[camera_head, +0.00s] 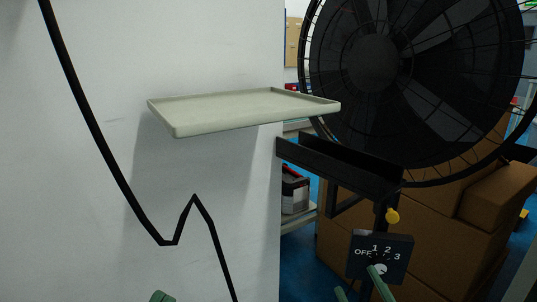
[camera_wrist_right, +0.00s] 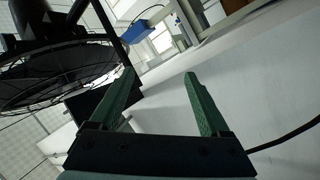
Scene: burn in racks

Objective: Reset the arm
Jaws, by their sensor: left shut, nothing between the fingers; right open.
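My left gripper (camera_head: 160,296) shows only as a small green tip at the bottom edge of the head view, with its fingers together and nothing seen in them. My right gripper (camera_head: 357,281) has its green fingers apart at the lower right of the head view. One finger overlaps the fan's dial box (camera_head: 362,243), marked OFF, 1, 2, 3; I cannot tell whether it touches the knob. In the right wrist view the same gripper (camera_wrist_right: 158,75) is open, with nothing between its fingers.
A large black fan (camera_head: 372,62) stands at the right; it also shows in the wrist view (camera_wrist_right: 60,72). A pale tray (camera_head: 240,112) juts in front of the white wall (camera_head: 60,200). A black cable (camera_head: 92,140) hangs there. Cardboard boxes (camera_head: 455,235) stand behind the fan.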

